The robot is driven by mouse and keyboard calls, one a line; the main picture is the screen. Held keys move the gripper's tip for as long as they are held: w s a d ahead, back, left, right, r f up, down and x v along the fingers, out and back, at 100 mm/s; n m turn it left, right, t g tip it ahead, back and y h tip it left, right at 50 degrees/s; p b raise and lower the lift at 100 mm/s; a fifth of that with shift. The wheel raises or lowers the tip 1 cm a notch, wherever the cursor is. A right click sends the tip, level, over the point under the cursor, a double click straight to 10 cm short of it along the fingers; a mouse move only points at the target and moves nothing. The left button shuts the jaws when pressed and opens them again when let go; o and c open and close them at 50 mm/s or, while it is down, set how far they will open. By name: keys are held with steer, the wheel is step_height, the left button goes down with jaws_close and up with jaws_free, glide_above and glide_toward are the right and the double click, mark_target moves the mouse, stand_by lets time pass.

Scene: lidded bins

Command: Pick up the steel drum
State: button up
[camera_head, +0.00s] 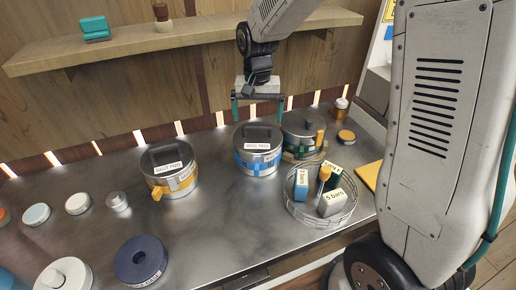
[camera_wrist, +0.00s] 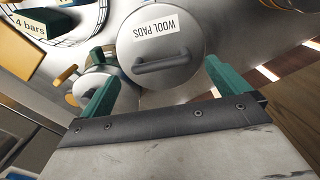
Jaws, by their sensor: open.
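Three round steel lidded containers stand on the bench in the head view. One has an orange band (camera_head: 170,170), one a blue band (camera_head: 258,152), and a third, with a knobbed lid, is at the right (camera_head: 303,124). I cannot tell which of them is the steel drum. In the wrist view, the lid marked "WOOL PADS" (camera_wrist: 160,36) has a grey bar handle, and the knobbed lid (camera_wrist: 91,91) is partly behind a finger. My gripper (camera_head: 258,101) is open and empty, above and behind the blue-banded container. Its green fingers also show in the wrist view (camera_wrist: 160,72).
A wire basket (camera_head: 322,222) with soap boxes stands at the front right. A wooden shelf (camera_head: 190,38) runs behind.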

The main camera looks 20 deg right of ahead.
mark_target(258, 127)
steer(key=f, duration=0.6)
steer(key=shift+w+d, duration=0.15)
steer(key=shift+w, duration=0.15)
steer(key=shift+r, duration=0.1)
steer(key=c, duration=0.8)
